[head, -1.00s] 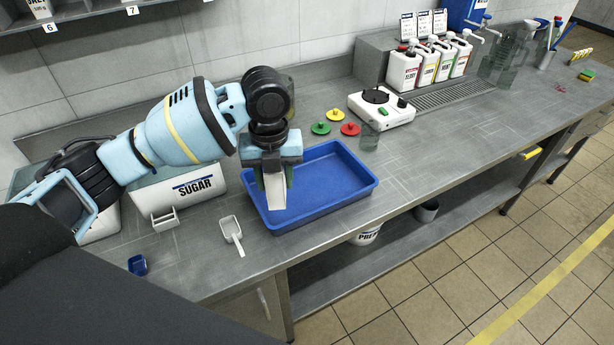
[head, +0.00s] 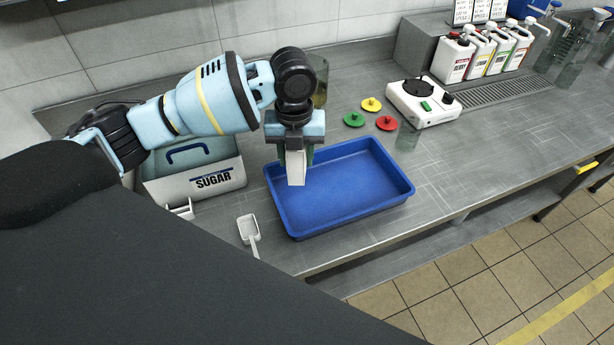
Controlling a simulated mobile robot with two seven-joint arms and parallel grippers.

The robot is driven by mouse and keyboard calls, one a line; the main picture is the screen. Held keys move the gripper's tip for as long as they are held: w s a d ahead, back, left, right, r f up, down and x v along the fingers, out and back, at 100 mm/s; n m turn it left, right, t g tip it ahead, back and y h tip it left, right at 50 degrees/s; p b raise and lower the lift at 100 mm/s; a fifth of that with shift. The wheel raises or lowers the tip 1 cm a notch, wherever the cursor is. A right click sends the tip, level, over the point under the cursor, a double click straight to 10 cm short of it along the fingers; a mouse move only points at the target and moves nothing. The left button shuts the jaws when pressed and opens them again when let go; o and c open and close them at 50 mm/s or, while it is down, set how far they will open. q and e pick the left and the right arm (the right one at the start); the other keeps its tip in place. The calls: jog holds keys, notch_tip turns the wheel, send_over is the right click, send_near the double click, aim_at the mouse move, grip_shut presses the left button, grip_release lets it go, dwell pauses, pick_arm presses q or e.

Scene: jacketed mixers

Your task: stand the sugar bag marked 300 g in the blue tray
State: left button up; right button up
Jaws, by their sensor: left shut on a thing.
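My left gripper (head: 296,154) is shut on a narrow white bag (head: 297,170), held upright. No mark on the bag can be read from here. The empty-looking blue tray (head: 350,195) lies on the steel counter. In the head view the bag overlaps the tray's back left part. I cannot tell whether its bottom touches the tray floor. My gripper's fingers hide the bag's upper part. My right gripper is not in view.
A white SUGAR bin (head: 213,182) and a white scoop (head: 249,229) are left of the tray. Green (head: 354,119), yellow (head: 371,104) and red (head: 386,123) lids lie behind it. A white burner unit (head: 424,101) stands back right.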

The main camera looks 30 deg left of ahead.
aim_at(297, 176)
pick_arm(q)
jog(key=shift+w+f, duration=0.1)
jog(key=shift+f, duration=3.25)
jog(key=shift+f, duration=0.15)
jog(key=o, duration=1.3)
notch_tip(297, 176, up, 12)
jog(key=shift+r, duration=0.15)
